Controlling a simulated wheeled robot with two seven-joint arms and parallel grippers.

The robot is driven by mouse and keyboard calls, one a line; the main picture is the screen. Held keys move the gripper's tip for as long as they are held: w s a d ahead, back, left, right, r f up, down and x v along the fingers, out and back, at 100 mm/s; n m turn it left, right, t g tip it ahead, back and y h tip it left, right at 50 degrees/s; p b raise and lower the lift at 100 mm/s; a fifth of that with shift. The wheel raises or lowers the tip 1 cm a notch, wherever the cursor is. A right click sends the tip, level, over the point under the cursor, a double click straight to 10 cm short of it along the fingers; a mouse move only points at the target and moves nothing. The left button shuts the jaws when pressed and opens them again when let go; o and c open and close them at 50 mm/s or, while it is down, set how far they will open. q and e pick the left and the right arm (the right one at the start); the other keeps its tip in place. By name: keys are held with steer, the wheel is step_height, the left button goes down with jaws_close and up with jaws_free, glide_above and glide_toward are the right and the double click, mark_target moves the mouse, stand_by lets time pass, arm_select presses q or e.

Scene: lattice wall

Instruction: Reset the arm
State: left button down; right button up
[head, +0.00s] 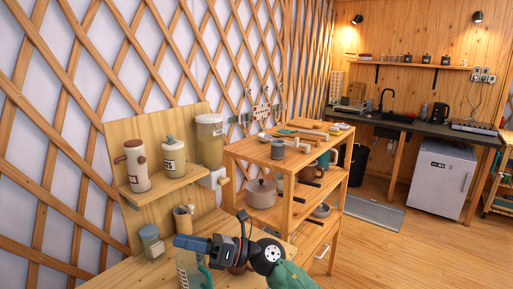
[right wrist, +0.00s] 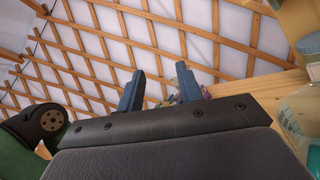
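My right gripper (head: 192,243) is in the lower middle of the head view, with its blue fingers pointing left above the wooden table (head: 125,272). In the right wrist view its two fingers (right wrist: 160,88) stand apart with no object gripped between them; the lattice wall shows through the gap. My right arm comes in from the bottom, with a green link. A clear jug with a green handle (head: 189,272) stands just below and behind the gripper, partly hidden. My left gripper is in neither view.
A grey-lidded jar (head: 152,242) stands left of the gripper. A wooden rack (head: 287,160) with pots is behind. Open floor (head: 375,250) lies to the right.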

steer(key=w+d+f+m+t+h, duration=0.1)
steer(key=w+d+m+t+h, duration=0.25)
steer(key=d+m+t, duration=0.6)
steer(key=w+d+f+m+t+h, duration=0.15)
steer(key=d+m+t+h, duration=0.3)
steer(key=m+t, duration=0.95)
steer(key=s+d+f+m+g+h, duration=0.2)
steer(key=d+f+m+g+h, duration=0.1)
steer(key=d+f+m+h, duration=0.45)
steer(key=s+d+f+m+g+h, duration=0.25)
steer(key=d+f+m+h, duration=0.25)
steer(key=d+f+m, duration=0.45)
steer(key=s+d+f+m+g, duration=0.3)
steer(key=s+f+g, duration=0.5)
steer(key=s, duration=0.5)
steer(key=s+d+f+m+g, duration=0.3)
steer(key=s+f+g, duration=0.2)
steer(key=s+f, duration=0.7)
step_height(320, 180, down, 21)
steer(key=a+g, duration=0.1)
steer(key=a, duration=0.1)
steer(key=s+f, duration=0.3)
steer(key=f, duration=0.7)
steer(key=s+f+g, duration=0.1)
steer(key=s+f, duration=0.1)
steer(key=f, duration=0.8)
steer(key=shift+s+a, duration=0.4)
steer(key=shift+a, duration=0.05)
